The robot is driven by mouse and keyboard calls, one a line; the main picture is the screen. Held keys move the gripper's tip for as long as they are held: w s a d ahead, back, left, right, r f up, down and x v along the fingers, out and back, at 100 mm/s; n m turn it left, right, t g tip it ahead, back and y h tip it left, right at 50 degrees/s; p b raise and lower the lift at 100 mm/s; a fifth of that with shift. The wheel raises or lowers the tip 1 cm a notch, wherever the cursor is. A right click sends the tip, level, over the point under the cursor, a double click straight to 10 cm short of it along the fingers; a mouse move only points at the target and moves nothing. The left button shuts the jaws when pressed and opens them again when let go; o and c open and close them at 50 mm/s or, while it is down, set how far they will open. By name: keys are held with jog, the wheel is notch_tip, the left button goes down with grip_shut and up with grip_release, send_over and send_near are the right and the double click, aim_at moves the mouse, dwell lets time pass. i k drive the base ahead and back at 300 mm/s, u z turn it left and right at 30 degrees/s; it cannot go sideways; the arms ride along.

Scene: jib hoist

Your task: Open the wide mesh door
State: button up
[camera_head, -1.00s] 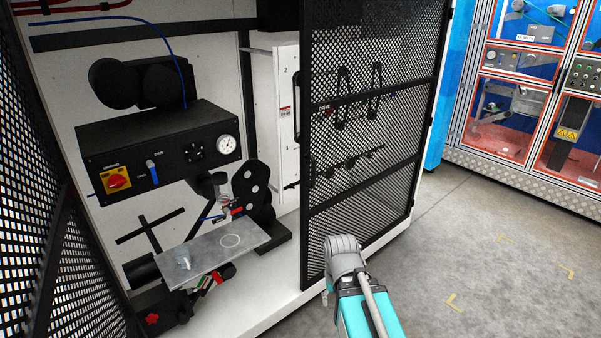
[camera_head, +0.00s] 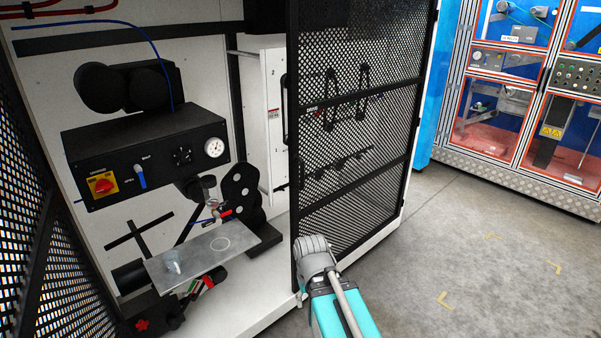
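A black-framed mesh door (camera_head: 354,187) stands across the right part of the white cabinet in the head view. Its left edge is free, and the cabinet's left part is uncovered. A second mesh panel (camera_head: 83,265) stands at the left edge of the view, angled toward me. I cannot tell by width alone which is the wide door. My teal and grey arm reaches up to the lower left corner of the right mesh door. My gripper is mostly hidden behind the grey wrist, so its fingers and any contact with the door cannot be made out.
Inside the cabinet are a black control box (camera_head: 145,160) with a red knob and a gauge, and a metal plate (camera_head: 205,255). Grey floor (camera_head: 420,255) is clear at the right. A machine with red-framed windows (camera_head: 500,110) stands at the back right.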

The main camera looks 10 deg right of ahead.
aim_at(295, 110)
jog(key=u, duration=0.1)
jog(key=i, duration=0.9)
jog(key=z, duration=0.9)
